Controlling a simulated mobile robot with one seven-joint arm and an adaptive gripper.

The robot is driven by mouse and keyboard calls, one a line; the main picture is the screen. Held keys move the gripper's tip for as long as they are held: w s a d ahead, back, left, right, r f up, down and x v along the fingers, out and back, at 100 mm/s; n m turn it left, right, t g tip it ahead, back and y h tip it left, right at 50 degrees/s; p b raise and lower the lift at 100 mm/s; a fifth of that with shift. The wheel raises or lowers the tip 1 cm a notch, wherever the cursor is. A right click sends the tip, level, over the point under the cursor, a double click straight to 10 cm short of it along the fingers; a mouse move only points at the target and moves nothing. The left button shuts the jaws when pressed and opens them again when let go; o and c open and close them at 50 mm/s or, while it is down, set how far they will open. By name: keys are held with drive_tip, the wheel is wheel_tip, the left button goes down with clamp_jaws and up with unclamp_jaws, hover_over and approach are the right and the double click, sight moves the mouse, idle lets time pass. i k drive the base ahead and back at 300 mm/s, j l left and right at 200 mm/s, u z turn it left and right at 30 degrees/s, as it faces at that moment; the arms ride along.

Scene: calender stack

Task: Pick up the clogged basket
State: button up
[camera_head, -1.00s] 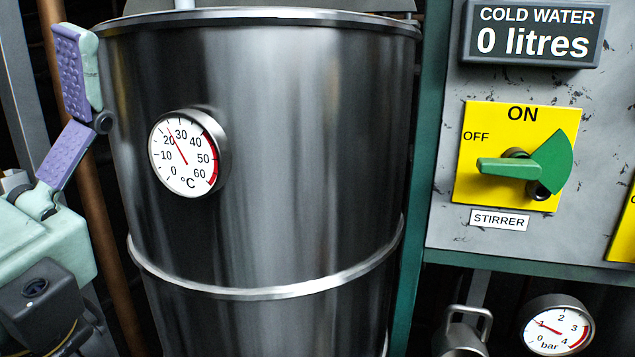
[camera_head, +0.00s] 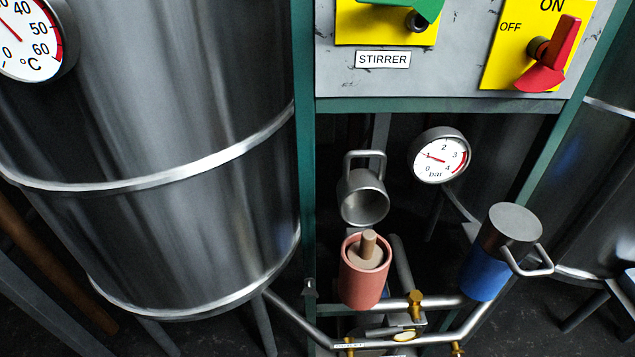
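I cannot tell for sure which thing is the clogged basket. A pink open cylinder (camera_head: 363,290) stands below the panel, with a beige round piece (camera_head: 358,259) and an upright brown stem (camera_head: 369,244) inside it. Just behind and above it is a grey metal cup (camera_head: 364,202) with a loop handle, its round open end facing me. To the right, a tilted blue cylinder (camera_head: 483,275) has a brown section and a grey round top (camera_head: 516,222) above it, with a loop handle (camera_head: 530,262) at its side. My gripper is not in view.
A large steel tank (camera_head: 200,110) fills the left. The panel with yellow switch plates (camera_head: 498,75) and its green frame (camera_head: 440,107) overhang the cylinders. A pressure gauge (camera_head: 440,155) sits behind. Pipes with brass valves (camera_head: 415,303) run low in front. Another tank (camera_head: 608,180) stands at right.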

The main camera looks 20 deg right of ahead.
sight(364, 254)
drive_tip(key=l+u, duration=0.15)
drive_tip(key=l, duration=0.5)
drive_tip(key=l+u, duration=0.2)
drive_tip(key=l, duration=0.45)
drive_tip(key=k+l+u, duration=0.15)
drive_tip(key=l, duration=0.5)
drive_tip(key=k+l+u, duration=0.1)
drive_tip(key=l, duration=0.3)
drive_tip(key=k+l+u, duration=0.15)
drive_tip(key=l, duration=0.25)
drive_tip(key=i+l, duration=0.1)
